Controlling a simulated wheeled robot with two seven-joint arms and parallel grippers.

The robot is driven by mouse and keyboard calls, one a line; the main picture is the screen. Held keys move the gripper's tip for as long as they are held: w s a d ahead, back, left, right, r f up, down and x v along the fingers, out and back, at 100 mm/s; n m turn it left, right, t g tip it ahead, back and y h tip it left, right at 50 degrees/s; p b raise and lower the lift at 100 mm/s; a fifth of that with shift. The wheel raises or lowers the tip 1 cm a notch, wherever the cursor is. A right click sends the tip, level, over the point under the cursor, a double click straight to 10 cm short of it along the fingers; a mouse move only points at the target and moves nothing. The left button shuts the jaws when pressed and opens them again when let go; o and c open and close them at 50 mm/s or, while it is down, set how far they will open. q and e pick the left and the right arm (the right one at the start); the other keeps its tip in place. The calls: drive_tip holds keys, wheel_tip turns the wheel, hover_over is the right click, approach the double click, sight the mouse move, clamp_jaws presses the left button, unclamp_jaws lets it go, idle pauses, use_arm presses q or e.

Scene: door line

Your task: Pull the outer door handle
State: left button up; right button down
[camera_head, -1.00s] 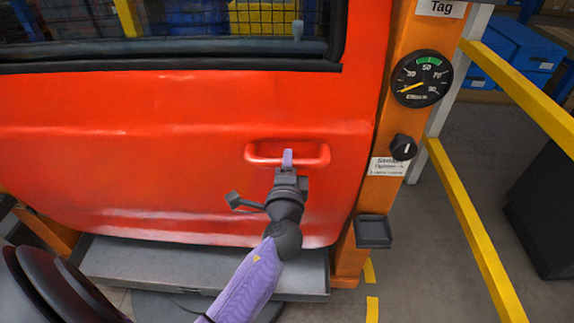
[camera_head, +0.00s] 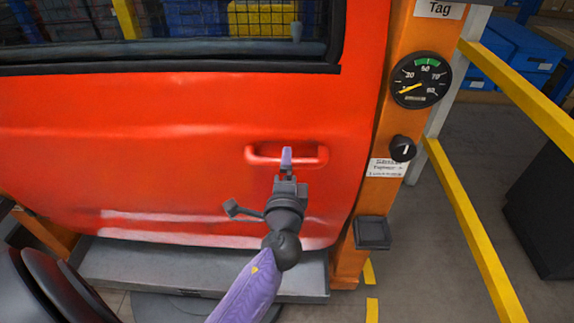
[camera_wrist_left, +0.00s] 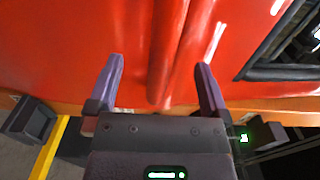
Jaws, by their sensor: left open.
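A red vehicle door (camera_head: 150,130) fills the left and middle of the head view. Its red outer handle (camera_head: 312,156) is a wide recessed bar near the door's right edge. My left gripper (camera_head: 286,158) is at the handle, with its purple fingers in front of the bar's middle. In the left wrist view my left gripper (camera_wrist_left: 160,85) is open, and the red handle (camera_wrist_left: 174,50) runs between its two purple fingers. I cannot tell whether the fingers touch it. The fingers hide part of the handle in the head view. My right gripper is not in view.
An orange post (camera_head: 380,190) right of the door carries a round gauge (camera_head: 421,80), a black knob (camera_head: 402,148) and a small dark tray (camera_head: 372,233). Yellow rails (camera_head: 475,235) stand further right. A grey step (camera_head: 130,267) lies below the door.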

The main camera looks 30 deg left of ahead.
use_arm(q)
drive_tip(key=v, duration=0.7)
drive_tip(key=shift+s+d+b, duration=0.2)
drive_tip(key=shift+s+b, duration=0.05)
drive_tip(key=shift+b, duration=0.15)
